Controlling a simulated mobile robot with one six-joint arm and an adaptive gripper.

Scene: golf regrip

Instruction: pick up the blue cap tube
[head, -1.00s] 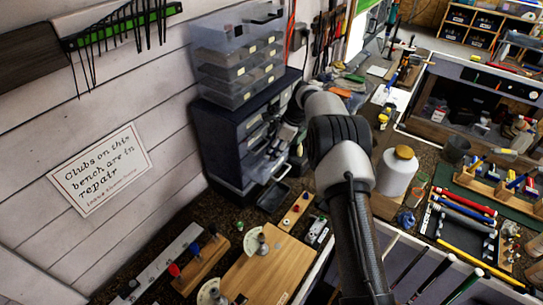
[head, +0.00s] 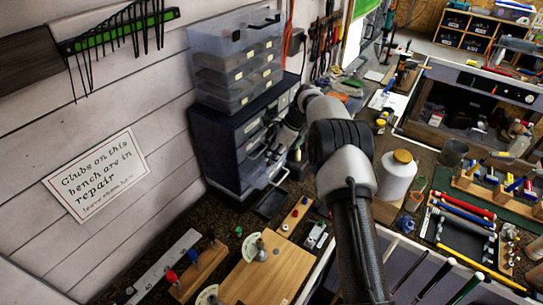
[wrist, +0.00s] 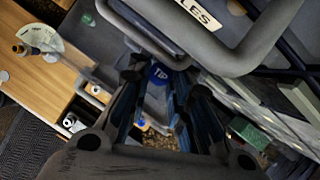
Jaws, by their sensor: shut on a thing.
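The tube's body below the cap is mostly hidden by the fingers. In the head view my gripper (head: 272,146) is at the front of the dark drawer cabinet, small and partly hidden by my wrist. I cannot make out the tube in that view.
The drawer cabinet (head: 222,150) stands against the wall with clear drawers (head: 236,62) on top. A grey drawer handle labelled "...LES" (wrist: 236,58) is very close above my fingers. A wooden board (head: 268,272) with a white dial lies on the bench nearby.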

